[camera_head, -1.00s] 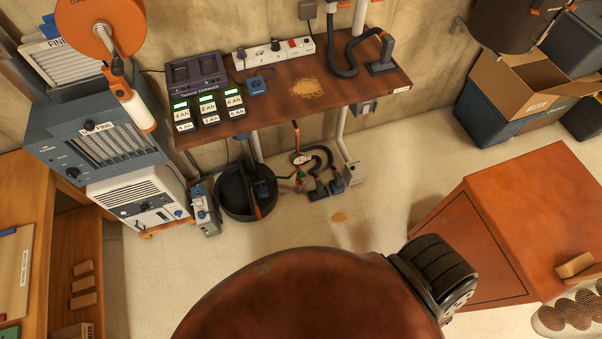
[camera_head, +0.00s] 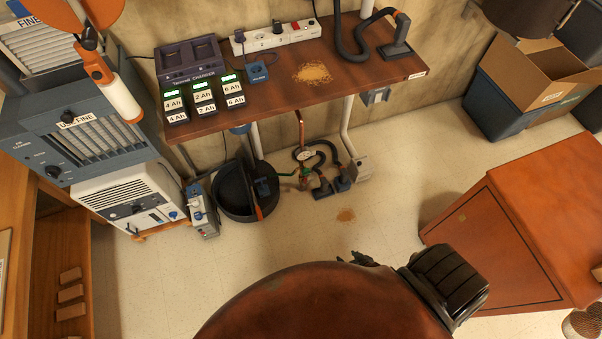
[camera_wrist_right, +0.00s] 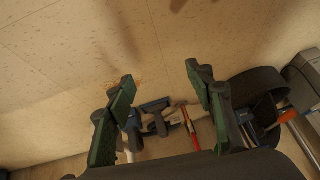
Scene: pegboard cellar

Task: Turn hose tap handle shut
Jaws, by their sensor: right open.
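The hose tap (camera_head: 304,172) is small in the head view, low on a copper pipe (camera_head: 301,130) below the bench, with a green hose (camera_head: 286,175) beside it. Its handle is too small to read. In the wrist view a thin red and green piece (camera_wrist_right: 190,126), perhaps the tap and pipe, shows beyond the fingers. My right gripper (camera_head: 368,260) barely shows behind my brown arm shell in the head view, apart from the tap. In the wrist view the right gripper (camera_wrist_right: 160,76) is open, its green-padded fingers wide apart and nothing between them. My left gripper is out of view.
A black tub (camera_head: 232,193) stands left of the tap, and dark hose nozzles (camera_head: 331,186) lie right of it. The workbench (camera_head: 352,78) overhangs this area. A brown cabinet (camera_head: 520,230) stands at right. The floor before the tap is clear except for a sawdust patch (camera_head: 346,215).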

